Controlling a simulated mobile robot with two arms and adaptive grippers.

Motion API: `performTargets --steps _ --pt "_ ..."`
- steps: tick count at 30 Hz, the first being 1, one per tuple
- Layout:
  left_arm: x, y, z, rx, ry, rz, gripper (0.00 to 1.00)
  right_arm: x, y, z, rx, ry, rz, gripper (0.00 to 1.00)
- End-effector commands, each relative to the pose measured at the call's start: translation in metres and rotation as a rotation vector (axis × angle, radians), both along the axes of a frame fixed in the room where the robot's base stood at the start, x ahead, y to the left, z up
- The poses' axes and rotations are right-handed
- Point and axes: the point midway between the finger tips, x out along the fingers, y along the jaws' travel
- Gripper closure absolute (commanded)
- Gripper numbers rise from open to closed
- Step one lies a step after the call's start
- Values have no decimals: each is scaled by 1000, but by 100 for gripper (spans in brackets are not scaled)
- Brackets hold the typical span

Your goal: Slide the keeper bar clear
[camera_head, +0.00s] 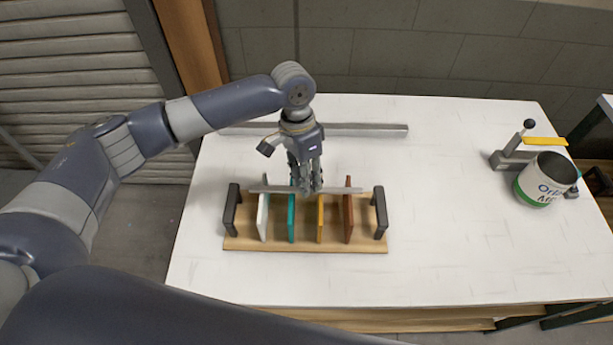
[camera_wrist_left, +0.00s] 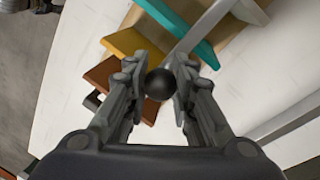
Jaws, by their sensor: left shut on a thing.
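The keeper bar (camera_head: 270,189) is a thin grey bar running across the colorant rack, level with the upper parts of its panels. In the left wrist view the bar (camera_wrist_left: 196,36) runs away to the upper right from a black ball knob (camera_wrist_left: 159,84). My left gripper (camera_head: 306,186) is above the rack, pointing down, its fingers closed around the knob. The rack has a wooden base (camera_head: 275,244) and upright white, teal (camera_head: 291,220), yellow (camera_head: 320,222) and brown (camera_head: 348,218) panels. The gripper hides the bar's middle in the head view. My right gripper is not in view.
Black handles (camera_head: 232,208) (camera_head: 380,212) stand at both rack ends. A long grey rail (camera_head: 365,130) lies behind on the white table (camera_head: 450,240). At right are a can (camera_head: 545,182) and a lever fixture (camera_head: 513,160). The table between rack and can is clear.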

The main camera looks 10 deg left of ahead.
Motion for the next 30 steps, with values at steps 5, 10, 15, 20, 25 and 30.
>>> performTargets --steps 5,10,15,20,25,30 --pt "17 3 3 -1 -1 5 100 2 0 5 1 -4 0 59" --pt "41 7 2 -1 -1 4 100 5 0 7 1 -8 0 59" --pt "55 10 2 -2 0 3 100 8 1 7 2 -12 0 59" --pt "58 12 1 -1 -1 1 100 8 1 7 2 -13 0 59" --pt "58 12 1 -1 -1 1 100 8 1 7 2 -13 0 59" --pt "58 12 1 -1 -1 1 55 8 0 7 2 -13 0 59"
